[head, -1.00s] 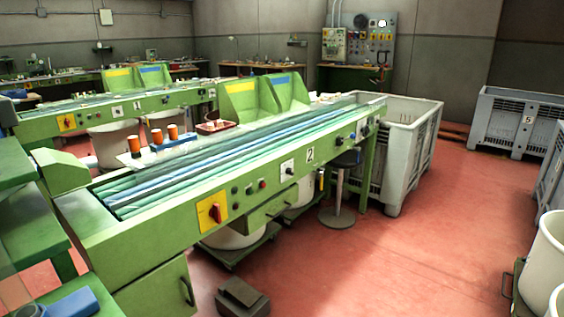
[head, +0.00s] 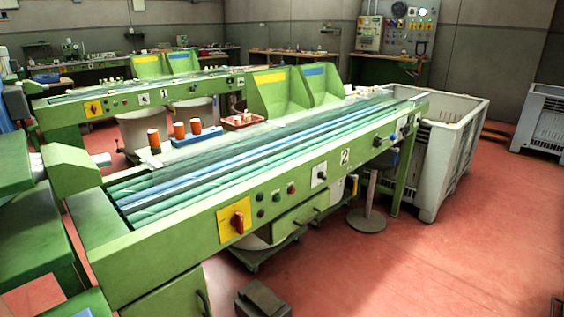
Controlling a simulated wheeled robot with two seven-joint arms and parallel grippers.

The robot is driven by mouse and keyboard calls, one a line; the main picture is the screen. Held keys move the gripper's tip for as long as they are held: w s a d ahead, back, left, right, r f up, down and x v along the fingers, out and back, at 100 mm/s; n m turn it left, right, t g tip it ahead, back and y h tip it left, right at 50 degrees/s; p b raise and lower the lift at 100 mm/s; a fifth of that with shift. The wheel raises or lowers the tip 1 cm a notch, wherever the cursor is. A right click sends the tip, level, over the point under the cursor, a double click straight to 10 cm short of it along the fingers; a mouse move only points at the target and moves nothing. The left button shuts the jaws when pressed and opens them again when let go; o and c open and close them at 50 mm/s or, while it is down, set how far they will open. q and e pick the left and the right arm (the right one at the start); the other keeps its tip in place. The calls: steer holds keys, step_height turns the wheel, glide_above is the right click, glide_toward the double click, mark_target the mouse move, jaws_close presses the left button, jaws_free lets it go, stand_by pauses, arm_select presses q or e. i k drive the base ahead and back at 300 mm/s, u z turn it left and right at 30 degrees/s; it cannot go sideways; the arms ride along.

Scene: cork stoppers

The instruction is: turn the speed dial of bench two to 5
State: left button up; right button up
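Bench two (head: 150,245) is a long green sorting bench with green and blue belts, running from the lower left to the right back. A white number plate "2" (head: 345,157) is on its front rail. Just left of that is a small white plate with a dark knob (head: 320,174), which looks like the speed dial; its setting is too small to read. Further left is a yellow plate with a red rotary switch (head: 236,220), with several small buttons between. Neither of my grippers is in view.
A round-based stool (head: 367,219) and a grey crate (head: 468,145) stand by the bench's far end. A dark pedal box (head: 262,299) is on the floor before the bench. An open drawer (head: 298,221) juts out under the rail.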

mark_target(322, 175)
steer(key=z, duration=0.55)
steer(key=k, duration=1.25)
steer(key=z, duration=0.95)
steer(key=i, duration=1.45)
steer(key=u, duration=0.7)
steer(key=i, duration=1.2)
steer(key=u, duration=1.15)
